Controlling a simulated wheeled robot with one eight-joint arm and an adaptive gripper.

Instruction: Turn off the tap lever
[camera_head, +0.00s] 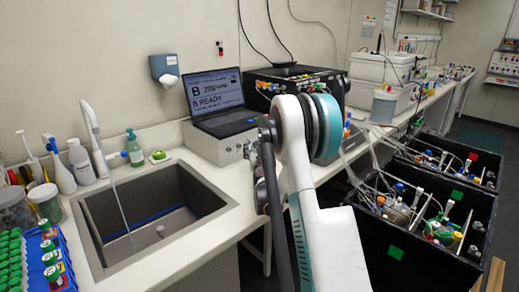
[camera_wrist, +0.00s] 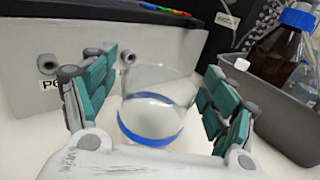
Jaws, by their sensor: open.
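A white tap (camera_head: 92,125) stands behind the grey sink (camera_head: 185,222) on the left of the head view. A thin stream of water (camera_head: 121,208) runs from it into the basin. I cannot make out clearly which part of the tap is the lever. In the wrist view my gripper (camera_wrist: 158,102) is open, with its teal-padded fingers on either side of a clear beaker (camera_wrist: 155,92) with a blue band. I cannot tell whether the fingers touch the beaker. In the head view my arm hides the gripper, which is well away from the tap.
Several bottles, including a green soap bottle (camera_head: 134,150), stand around the tap. A laptop (camera_head: 222,103) sits on a box right of the sink. A blue rack of green-capped tubes (camera_head: 62,272) is at the front left. A grey bin with a brown bottle (camera_wrist: 280,45) is beside my gripper.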

